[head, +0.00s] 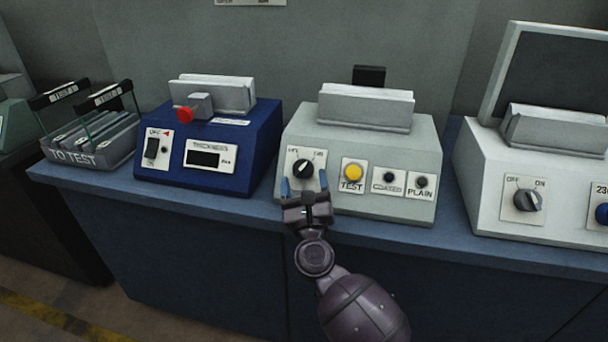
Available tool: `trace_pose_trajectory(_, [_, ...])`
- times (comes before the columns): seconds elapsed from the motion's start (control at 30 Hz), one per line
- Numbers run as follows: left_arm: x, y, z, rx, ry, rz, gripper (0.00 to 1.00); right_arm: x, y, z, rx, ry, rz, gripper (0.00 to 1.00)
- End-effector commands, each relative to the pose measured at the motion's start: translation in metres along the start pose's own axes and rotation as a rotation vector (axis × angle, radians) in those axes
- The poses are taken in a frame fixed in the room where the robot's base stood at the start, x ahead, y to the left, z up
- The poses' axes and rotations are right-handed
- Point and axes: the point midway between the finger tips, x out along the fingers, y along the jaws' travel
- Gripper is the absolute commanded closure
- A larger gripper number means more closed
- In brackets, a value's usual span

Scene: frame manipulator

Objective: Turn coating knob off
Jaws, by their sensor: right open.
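A pale grey machine (430,149) stands in the middle of the bench, with a yellow TEST button (353,173) and small COATED and PLAIN lamps on its front. At the left of its front is a black round knob (303,168) on a white plate with OFF and ON marks; its exact pointing direction is hard to read. My right gripper (304,186) is open, its two blue-tipped fingers just below and to either side of the knob. I cannot tell whether they touch it. My left gripper is not in view.
A blue thickness tester (255,150) with a red button stands left of the grey machine. A white machine (480,190) with another OFF/ON knob (528,200) stands at the right. A TO TEST rack (115,150) sits at the far left. The bench's front strip is clear.

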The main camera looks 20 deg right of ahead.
Motion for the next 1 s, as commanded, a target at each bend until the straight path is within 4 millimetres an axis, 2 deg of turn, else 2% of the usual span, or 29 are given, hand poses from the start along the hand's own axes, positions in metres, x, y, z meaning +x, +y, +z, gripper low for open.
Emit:
trace_pose_trajectory(0.2, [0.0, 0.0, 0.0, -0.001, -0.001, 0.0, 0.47, 0.018, 0.0, -0.001, -0.001, 0.0, 0.001, 0.27])
trace_pose_trajectory(0.57, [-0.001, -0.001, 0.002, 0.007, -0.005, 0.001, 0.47, 0.021, 0.0, -0.001, -0.001, 0.001, 0.001, 0.29])
trace_pose_trajectory(0.87, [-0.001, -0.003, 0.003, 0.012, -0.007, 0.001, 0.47, 0.021, 0.0, -0.001, -0.001, 0.001, 0.001, 0.75])
trace_pose_trajectory(1.0, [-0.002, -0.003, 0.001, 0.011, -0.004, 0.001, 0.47, 0.021, 0.0, 0.0, -0.003, 0.0, 0.005, 0.76])
